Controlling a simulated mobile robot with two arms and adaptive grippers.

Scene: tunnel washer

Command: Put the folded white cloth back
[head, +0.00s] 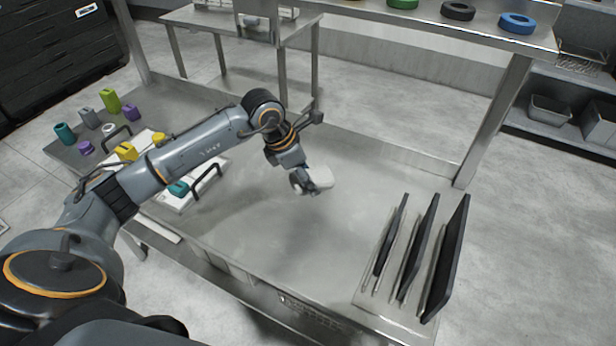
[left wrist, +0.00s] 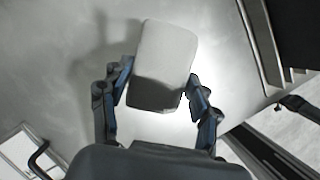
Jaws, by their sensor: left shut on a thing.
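The folded white cloth (head: 321,177) is a thick, rounded pale block. My left gripper (head: 308,183) is shut on it and holds it over the middle of the steel table (head: 350,160). In the left wrist view the cloth (left wrist: 163,65) sits between the two fingers of the left gripper (left wrist: 157,92), with a finger along each side. A soft shadow lies on the steel beside it, so it seems a little above the table. My right gripper is in neither view.
Several dark upright panels (head: 417,250) stand in a rack at the right end. White trays (head: 190,188) with handles and small coloured pieces (head: 126,151) lie at the left. A shelf (head: 440,15) with coloured rings runs overhead at the back. The table's middle is clear.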

